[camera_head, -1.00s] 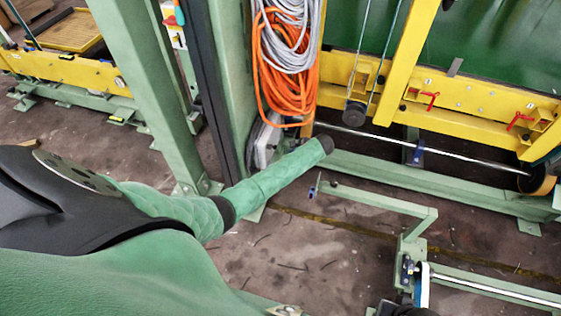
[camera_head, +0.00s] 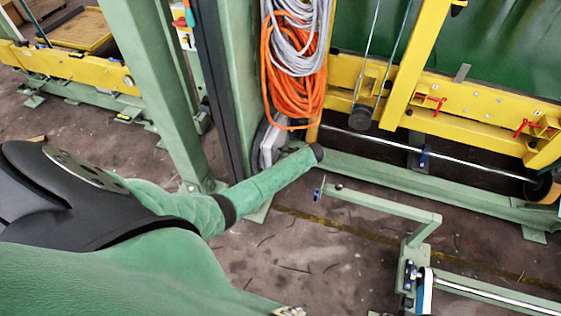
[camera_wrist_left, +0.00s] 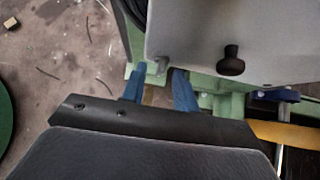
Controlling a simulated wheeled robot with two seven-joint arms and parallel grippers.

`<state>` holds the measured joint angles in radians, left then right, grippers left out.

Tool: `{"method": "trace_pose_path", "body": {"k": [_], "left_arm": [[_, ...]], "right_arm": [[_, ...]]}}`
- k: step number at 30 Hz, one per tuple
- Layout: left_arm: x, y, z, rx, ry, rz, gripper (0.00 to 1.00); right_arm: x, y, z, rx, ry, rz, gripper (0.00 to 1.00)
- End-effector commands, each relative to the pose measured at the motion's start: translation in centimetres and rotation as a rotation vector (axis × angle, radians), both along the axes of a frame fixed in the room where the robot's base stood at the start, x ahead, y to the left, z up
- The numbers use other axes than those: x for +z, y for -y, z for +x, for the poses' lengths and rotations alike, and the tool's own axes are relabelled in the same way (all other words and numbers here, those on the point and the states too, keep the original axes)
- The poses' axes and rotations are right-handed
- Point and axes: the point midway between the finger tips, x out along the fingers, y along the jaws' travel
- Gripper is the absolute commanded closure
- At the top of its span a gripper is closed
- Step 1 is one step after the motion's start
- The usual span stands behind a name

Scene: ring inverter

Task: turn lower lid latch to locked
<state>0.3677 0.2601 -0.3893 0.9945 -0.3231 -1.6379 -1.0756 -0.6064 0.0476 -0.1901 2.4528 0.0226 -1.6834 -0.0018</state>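A grey box-like cover (camera_wrist_left: 190,32) with a black knob (camera_wrist_left: 231,60) fills the upper right of the left wrist view. The knob looks like a latch; I cannot tell whether it is the lower one or how it is set. My left gripper (camera_wrist_left: 159,72) is open, its two blue fingers apart with nothing held between them. The fingertips are by the cover's lower edge, left of the knob; contact cannot be told. In the head view, the grey box (camera_head: 268,145) shows behind my left arm, beside the green post. My left gripper is not visible there.
Orange cable (camera_head: 293,85) and grey cable (camera_head: 300,40) hang above the box. A green post (camera_head: 235,90) stands left of them. A yellow frame (camera_head: 455,90) with red handles (camera_head: 436,102) stands at right. A low green frame (camera_head: 390,208) stands on the floor.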

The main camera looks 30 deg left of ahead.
Motion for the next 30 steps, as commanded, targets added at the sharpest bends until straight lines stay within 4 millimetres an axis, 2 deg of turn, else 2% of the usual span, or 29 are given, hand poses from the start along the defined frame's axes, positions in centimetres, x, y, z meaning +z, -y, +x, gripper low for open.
{"method": "trace_pose_path", "body": {"k": [10, 15, 23, 30], "left_arm": [[-0.3, -0.3, -0.1, 0.001, 0.001, 0.000, 0.70], [-0.3, -0.3, -0.1, 0.001, 0.001, 0.000, 1.00], [-0.3, -0.3, -0.1, 0.000, 0.006, 0.001, 1.00], [-0.1, -0.3, -0.2, 0.000, 0.059, 0.015, 1.00]], "right_arm": [[0.0, 0.0, -0.1, -0.002, -0.003, 0.001, 1.00], [0.0, 0.0, -0.1, -0.002, -0.003, 0.000, 1.00], [0.1, 0.0, -0.1, -0.001, -0.003, -0.001, 1.00], [1.1, 0.5, -0.4, -0.004, -0.016, -0.013, 1.00]]}}
